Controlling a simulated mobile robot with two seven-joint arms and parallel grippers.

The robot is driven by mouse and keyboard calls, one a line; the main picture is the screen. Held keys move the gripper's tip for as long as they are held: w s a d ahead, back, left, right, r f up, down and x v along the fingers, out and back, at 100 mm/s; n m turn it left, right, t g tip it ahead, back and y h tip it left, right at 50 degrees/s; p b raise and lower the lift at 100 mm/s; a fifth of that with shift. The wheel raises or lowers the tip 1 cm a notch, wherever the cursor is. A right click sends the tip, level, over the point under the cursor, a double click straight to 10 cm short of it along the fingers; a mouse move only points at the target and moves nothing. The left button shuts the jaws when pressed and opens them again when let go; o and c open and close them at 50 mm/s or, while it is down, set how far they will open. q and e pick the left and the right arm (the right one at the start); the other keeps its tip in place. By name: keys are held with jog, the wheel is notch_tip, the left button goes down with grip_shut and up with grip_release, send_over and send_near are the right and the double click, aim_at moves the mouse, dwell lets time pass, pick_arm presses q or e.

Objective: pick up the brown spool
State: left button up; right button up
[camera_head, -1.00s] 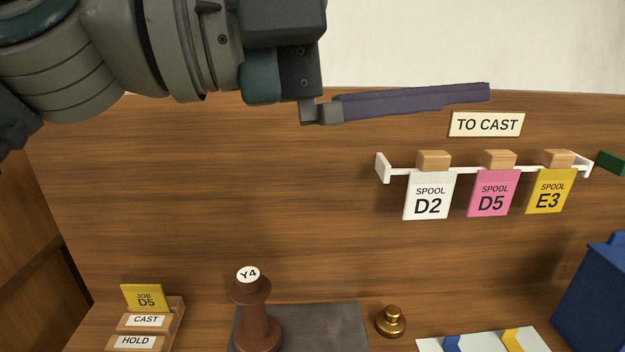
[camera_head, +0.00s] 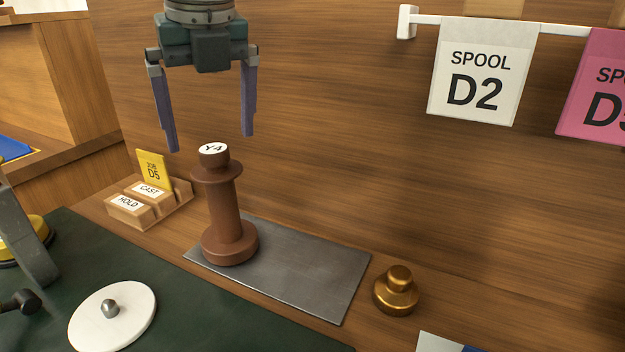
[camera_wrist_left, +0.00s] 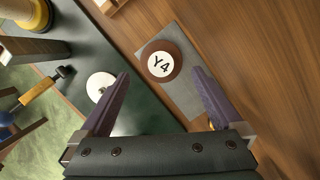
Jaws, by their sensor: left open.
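The brown spool (camera_head: 225,215) stands upright on a grey metal plate (camera_head: 310,275), with a white Y4 label on its top. My left gripper (camera_head: 211,142) is open and points down, its two purple fingers apart just above the spool's top. In the left wrist view the spool's round top (camera_wrist_left: 160,62) shows beyond and between the open fingers (camera_wrist_left: 163,88). The fingers do not visibly touch it. My right gripper is not in view.
A wooden holder (camera_head: 150,205) with CAST and HOLD labels and a yellow D5 card stands left of the spool. A brass knob (camera_head: 396,292) sits right of the plate. A white disc (camera_head: 112,318) lies on the green mat (camera_head: 215,320). Spool tags (camera_head: 480,75) hang behind at right.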

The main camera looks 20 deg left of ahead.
aim_at(213, 149)
pick_arm(q)
jog(key=x, duration=0.5)
jog(key=shift+w+a, duration=0.15)
jog(key=shift+a, duration=0.05)
grip_shut()
dwell(0.6)
